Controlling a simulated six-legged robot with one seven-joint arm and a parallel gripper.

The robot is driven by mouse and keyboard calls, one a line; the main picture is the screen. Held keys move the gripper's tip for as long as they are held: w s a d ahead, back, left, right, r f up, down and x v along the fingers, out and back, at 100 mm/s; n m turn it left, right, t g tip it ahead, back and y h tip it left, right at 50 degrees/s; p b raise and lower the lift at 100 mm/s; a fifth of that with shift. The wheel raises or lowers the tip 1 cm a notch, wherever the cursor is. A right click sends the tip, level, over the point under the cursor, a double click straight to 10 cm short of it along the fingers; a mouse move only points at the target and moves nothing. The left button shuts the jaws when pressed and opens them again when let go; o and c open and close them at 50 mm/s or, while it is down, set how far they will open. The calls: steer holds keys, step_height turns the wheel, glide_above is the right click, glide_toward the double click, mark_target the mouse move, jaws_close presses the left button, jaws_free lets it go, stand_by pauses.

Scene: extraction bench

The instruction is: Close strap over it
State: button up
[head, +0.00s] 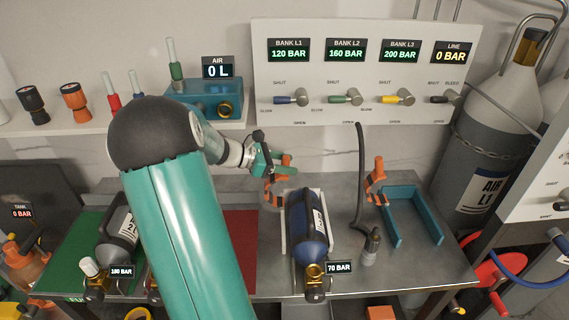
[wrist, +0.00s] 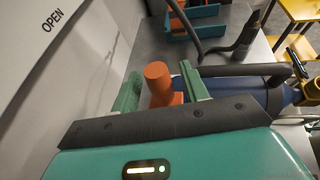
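A dark blue cylinder (head: 305,222) with a white label and a brass valve lies in a pale cradle (head: 286,248) on the bench. It also shows at the right of the wrist view (wrist: 238,88). An orange strap (head: 270,188) stands raised at the cradle's far left end, not across the cylinder. Its round orange handle (wrist: 158,78) stands between the green fingers of my gripper (wrist: 162,86). The fingers are apart, with a small gap visible at the handle's left side. In the head view my gripper (head: 264,160) is at the strap's top; contact is hard to tell there.
A black hose with a fitting (head: 369,245) stands right of the cylinder. Beyond it is an empty blue cradle (head: 413,200) with its own raised orange strap (head: 375,182). A valve panel (head: 340,75) rises behind. Another cylinder (head: 117,222) lies at left on a green area.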

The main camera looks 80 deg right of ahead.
steer(key=v, duration=1.2)
